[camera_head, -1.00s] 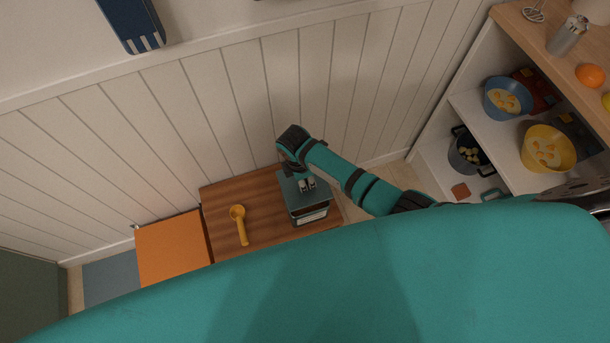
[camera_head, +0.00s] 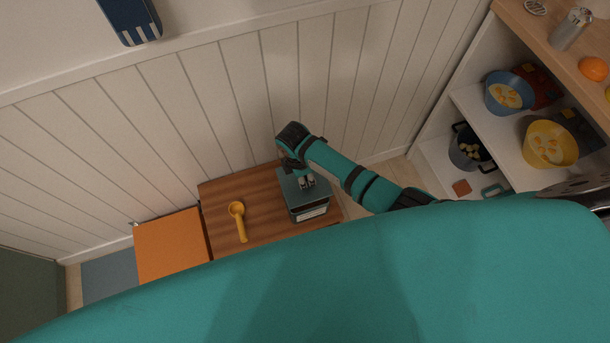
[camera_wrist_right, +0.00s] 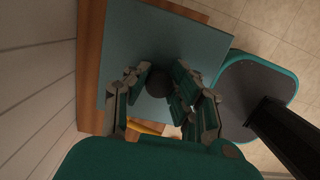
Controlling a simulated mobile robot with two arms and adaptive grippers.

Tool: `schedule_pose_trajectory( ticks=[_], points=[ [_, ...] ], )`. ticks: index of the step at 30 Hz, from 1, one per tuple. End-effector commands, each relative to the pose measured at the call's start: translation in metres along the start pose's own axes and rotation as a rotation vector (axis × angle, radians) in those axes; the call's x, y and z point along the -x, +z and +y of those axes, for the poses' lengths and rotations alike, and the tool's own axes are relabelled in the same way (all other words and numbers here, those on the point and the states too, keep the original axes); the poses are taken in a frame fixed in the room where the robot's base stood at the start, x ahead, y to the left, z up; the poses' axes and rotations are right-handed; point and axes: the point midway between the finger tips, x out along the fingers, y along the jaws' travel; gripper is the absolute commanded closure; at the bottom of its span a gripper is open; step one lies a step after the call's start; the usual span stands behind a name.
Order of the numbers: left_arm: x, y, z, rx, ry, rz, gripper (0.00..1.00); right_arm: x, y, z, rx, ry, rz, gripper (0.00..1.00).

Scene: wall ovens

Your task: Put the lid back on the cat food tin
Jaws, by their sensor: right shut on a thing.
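The cat food tin (camera_head: 308,213) is a dark teal square box with a pale label on its front. It stands on the right part of the wooden tabletop in the head view. Its lid (camera_head: 293,187) is a flat teal square over the tin's top. My right gripper (camera_head: 306,182) is above the lid, and in the right wrist view its fingers are shut around the lid's dark round knob (camera_wrist_right: 160,84). The lid (camera_wrist_right: 130,38) hides the tin's opening there. I cannot tell whether it is fully seated. My left gripper is not in view.
A yellow scoop (camera_head: 239,220) lies on the wooden tabletop (camera_head: 220,190) left of the tin. An orange surface (camera_head: 170,245) adjoins it. A panelled wall (camera_head: 200,120) stands close behind. Shelves at right hold a blue pot (camera_head: 492,98), a yellow pot (camera_head: 530,155) and other items.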

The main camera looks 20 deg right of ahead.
Motion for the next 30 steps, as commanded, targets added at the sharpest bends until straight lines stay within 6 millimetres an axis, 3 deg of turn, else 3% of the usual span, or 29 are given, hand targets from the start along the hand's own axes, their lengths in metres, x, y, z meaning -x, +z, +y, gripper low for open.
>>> schedule_pose_trajectory(
  ticks=[12,21,30],
  points=[
    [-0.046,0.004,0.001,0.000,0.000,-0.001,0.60,-0.036,-0.008,0.003,0.009,0.003,0.001,1.00],
    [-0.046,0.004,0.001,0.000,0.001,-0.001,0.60,-0.053,-0.006,-0.006,0.002,0.001,0.000,1.00],
    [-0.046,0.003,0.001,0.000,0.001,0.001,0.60,-0.054,-0.006,-0.006,0.002,0.001,0.000,1.00]
  ],
)
